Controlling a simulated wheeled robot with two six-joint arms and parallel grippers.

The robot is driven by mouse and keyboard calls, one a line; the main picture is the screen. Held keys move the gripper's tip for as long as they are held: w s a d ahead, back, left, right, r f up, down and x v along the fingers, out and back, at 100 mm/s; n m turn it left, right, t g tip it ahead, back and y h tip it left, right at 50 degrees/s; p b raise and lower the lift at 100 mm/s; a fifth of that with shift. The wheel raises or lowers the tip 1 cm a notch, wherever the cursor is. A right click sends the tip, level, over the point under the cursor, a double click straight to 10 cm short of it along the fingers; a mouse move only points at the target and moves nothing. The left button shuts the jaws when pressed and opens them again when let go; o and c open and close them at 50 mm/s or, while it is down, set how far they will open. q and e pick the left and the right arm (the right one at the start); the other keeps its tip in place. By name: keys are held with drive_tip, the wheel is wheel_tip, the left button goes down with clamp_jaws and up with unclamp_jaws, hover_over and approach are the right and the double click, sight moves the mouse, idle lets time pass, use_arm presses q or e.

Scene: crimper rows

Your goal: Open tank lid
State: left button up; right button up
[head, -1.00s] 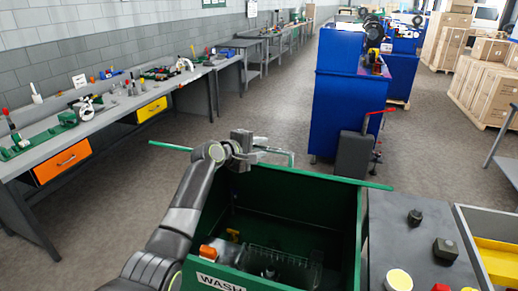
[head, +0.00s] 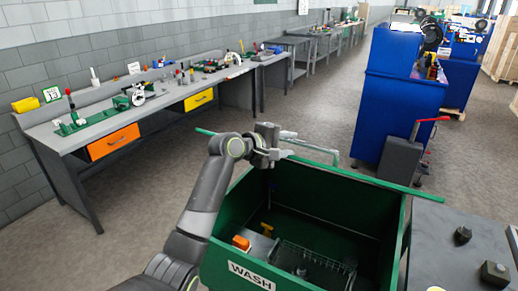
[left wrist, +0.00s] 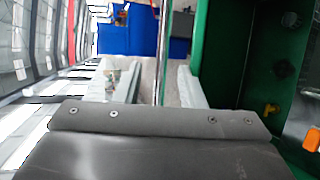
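The green wash tank (head: 215,262) stands in front of me with its top open, and its inside shows. Its lid (head: 385,184) shows as a thin green strip, nearly edge-on, along the tank's far side. A pale bar handle (head: 318,147) stands out by the lid. My left gripper (head: 290,145) is at the left end of this handle. In the left wrist view the fingers (left wrist: 152,88) are apart, with a thin shiny bar (left wrist: 162,45) between them, with gaps on both sides. My right gripper is not in view.
Inside the tank are a wire basket (head: 318,262), an orange block (head: 241,243) and a yellow fitting (head: 266,229). A grey-topped unit (head: 450,240) stands right of it. A blue cabinet (head: 395,105) is behind. A workbench (head: 165,110) lies left, with free floor between.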

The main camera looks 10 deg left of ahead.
use_arm(q)
drive_tip(key=b+v, duration=0.2)
drive_tip(key=v, duration=0.8)
drive_tip(key=shift+c, duration=0.2)
